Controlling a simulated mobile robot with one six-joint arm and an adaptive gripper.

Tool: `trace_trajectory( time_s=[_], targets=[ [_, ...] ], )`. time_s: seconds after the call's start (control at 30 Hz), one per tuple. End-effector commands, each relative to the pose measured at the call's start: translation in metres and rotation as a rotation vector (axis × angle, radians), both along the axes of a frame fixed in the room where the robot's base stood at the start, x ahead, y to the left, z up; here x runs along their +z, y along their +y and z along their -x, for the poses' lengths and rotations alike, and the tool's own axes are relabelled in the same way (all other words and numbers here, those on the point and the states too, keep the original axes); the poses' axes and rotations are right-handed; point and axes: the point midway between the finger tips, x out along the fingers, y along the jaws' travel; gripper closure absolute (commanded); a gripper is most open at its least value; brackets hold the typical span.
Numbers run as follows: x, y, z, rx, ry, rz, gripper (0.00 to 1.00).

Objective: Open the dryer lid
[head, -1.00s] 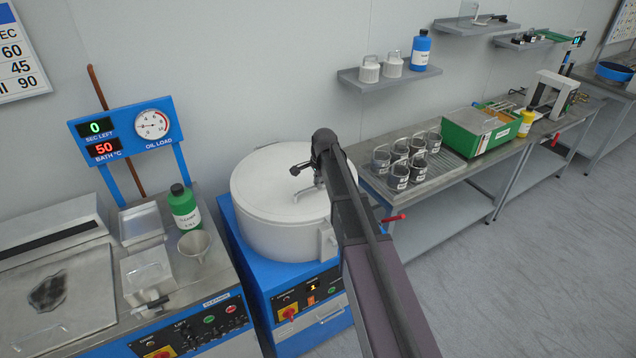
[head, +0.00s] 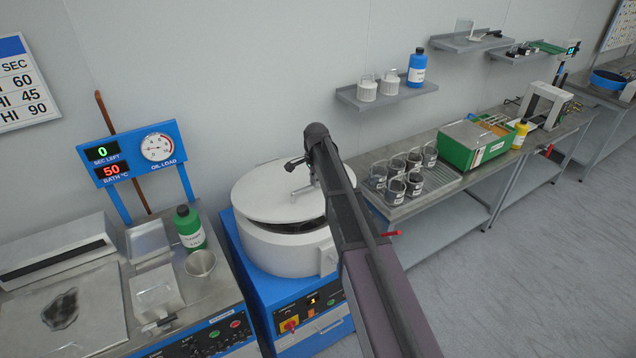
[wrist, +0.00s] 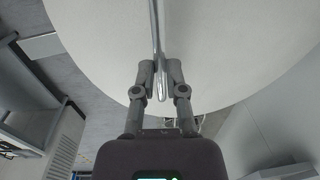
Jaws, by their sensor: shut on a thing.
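The dryer (head: 290,255) is a white drum set in a blue cabinet at the centre of the head view. Its round white lid (head: 262,195) is tilted up, with a dark gap along its front edge above the drum. In the wrist view the lid (wrist: 225,50) fills the upper part. A metal bar handle (wrist: 156,40) runs across it. My gripper (wrist: 160,80) is shut on the handle's end, with a finger on each side. In the head view my arm partly hides the lid's right side, and the fingers are hard to make out.
Left of the dryer, a bench holds a green bottle (head: 190,228), a metal cup (head: 201,266) and a blue gauge panel (head: 132,155). Right of it, a bench carries several dark beakers (head: 405,170) and a green box (head: 474,146). A wall shelf (head: 386,97) hangs behind.

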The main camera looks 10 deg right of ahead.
Motion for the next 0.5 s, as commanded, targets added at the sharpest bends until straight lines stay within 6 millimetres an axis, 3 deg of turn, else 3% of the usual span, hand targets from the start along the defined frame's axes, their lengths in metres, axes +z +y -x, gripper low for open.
trace_trajectory(
  time_s=[0.03,0.5],
  targets=[
    [0.013,0.003,-0.006,0.002,-0.005,0.000,1.00],
    [0.069,0.023,-0.035,0.011,-0.009,0.003,1.00]
  ],
)
